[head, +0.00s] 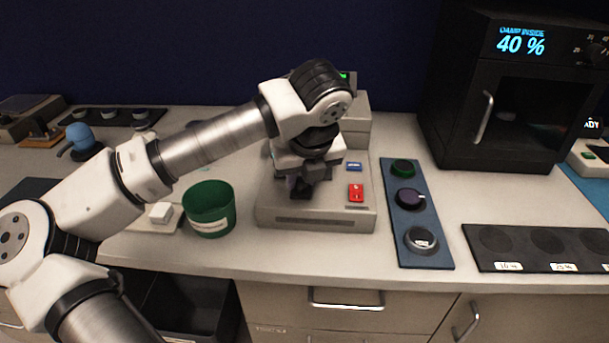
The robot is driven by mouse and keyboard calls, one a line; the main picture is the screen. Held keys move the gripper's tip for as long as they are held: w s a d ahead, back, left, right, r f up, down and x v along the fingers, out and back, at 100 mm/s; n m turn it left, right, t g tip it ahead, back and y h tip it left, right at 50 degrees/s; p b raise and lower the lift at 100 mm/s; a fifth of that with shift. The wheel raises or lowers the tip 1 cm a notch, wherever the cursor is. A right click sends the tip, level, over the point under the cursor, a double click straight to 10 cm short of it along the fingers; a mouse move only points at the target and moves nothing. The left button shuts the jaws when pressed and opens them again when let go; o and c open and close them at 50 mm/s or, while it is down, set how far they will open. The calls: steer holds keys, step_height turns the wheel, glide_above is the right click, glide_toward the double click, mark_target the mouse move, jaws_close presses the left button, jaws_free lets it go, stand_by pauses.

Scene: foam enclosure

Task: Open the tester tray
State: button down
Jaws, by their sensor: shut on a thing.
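The tester (270,213) is a light grey machine in the middle of the counter. It has a blue button (354,167), a red button (356,192) and a long dark slot along its front face. My gripper (301,193) points down over the left part of the tester's top, left of the red button. It is shut on a small dark thing that the fingers mostly hide. I cannot make out whether that thing is part of the tester. I cannot tell the tray apart from the tester body.
A green cup (209,212) stands close left of the tester. A blue mat (416,221) with several round pieces lies to its right. A black tray (535,236) lies farther right. A black oven-like box (520,100) stands at the back right.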

steer(key=shift+s, duration=0.25)
steer(key=c, duration=1.2)
jaws_free()
steer(key=shift+o, duration=0.2)
steer(key=shift+r, duration=0.1)
steer(key=b+v, duration=0.1)
steer(key=v, duration=1.2)
steer(key=shift+s+r+b, duration=0.2)
steer(key=shift+r+b, duration=0.05)
steer(key=shift+b, duration=0.15)
steer(key=shift+d, duration=0.1)
